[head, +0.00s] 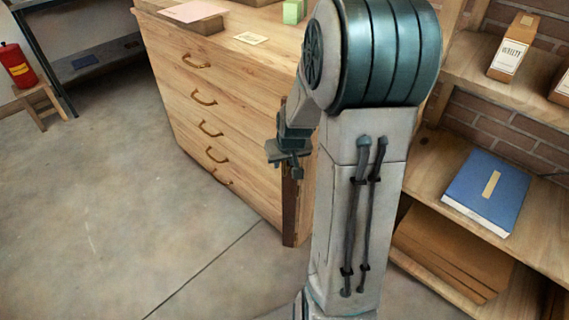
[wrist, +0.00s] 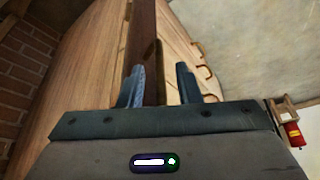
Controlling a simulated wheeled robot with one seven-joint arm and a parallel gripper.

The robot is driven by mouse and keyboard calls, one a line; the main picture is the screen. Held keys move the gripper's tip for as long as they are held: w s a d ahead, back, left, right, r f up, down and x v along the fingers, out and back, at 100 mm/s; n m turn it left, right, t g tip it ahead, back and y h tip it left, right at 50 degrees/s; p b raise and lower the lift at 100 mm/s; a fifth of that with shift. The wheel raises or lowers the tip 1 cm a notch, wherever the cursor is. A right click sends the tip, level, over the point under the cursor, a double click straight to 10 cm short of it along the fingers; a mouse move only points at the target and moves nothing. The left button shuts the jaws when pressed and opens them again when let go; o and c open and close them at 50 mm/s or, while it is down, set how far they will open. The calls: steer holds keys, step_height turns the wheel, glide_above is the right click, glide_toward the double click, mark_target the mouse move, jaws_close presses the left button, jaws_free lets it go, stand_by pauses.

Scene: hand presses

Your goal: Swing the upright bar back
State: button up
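The upright bar (head: 289,212) is a dark brown strip standing along the near front corner of the wooden drawer chest (head: 225,120). My arm hides part of the chest beside it. In the wrist view the bar (wrist: 141,38) runs down from the top edge into the space between my fingers, nearer the left finger. My gripper (head: 287,164) is at the bar's upper part in the head view. In the wrist view my gripper (wrist: 160,68) is open, with a clear gap to the right finger. I cannot tell whether the left finger touches the bar.
The chest's front has several drawers with brass handles (head: 204,97). A wooden shelf (head: 425,165) with a blue book (head: 487,190) stands close on the right. A red extinguisher (head: 17,65) stands on a stool at the far left. The floor (head: 100,200) before the drawers is clear.

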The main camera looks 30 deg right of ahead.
steer(key=shift+w+f, duration=0.1)
steer(key=shift+f, duration=0.15)
jaws_close()
steer(key=shift+w+a, duration=0.1)
steer(key=shift+w+m+g+h+b, duration=0.15)
steer(key=shift+w+m+h+b, duration=0.45)
steer(key=shift+m, duration=0.7)
steer(key=shift+w+m+g+h+b, duration=0.15)
steer(key=shift+w+m+h+b, duration=0.4)
steer(key=shift+m, duration=0.75)
steer(key=shift+w, duration=0.1)
